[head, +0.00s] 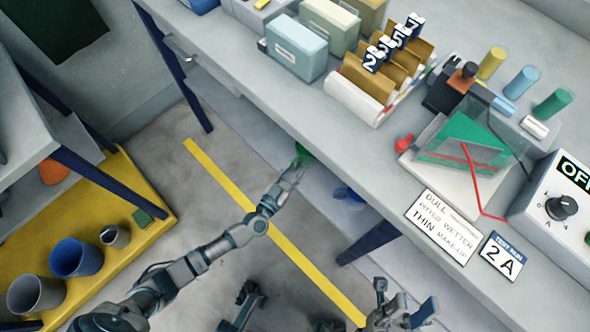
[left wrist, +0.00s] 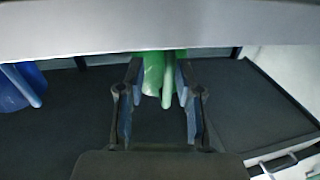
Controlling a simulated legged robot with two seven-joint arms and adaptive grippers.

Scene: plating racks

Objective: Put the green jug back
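The green jug (head: 303,153) is partly hidden under the front edge of the long bench, at the low shelf. In the left wrist view the jug (left wrist: 153,75) is straight ahead, its lighter green handle facing me and its top cut off by the bench edge. My left gripper (head: 292,172) reaches to it. In the wrist view its fingers (left wrist: 160,78) are apart on either side of the handle, with a gap visible, so it looks open. My right gripper (head: 402,308) is at the bottom of the head view, fingers apart and empty, away from the jug.
A blue jug (head: 348,195) is on the low shelf, right of the green one; it also shows in the wrist view (left wrist: 20,88). The bench edge (left wrist: 100,28) overhangs close above. A navy bench leg (head: 368,243) stands nearby. A yellow tray (head: 150,190) with cups is left.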

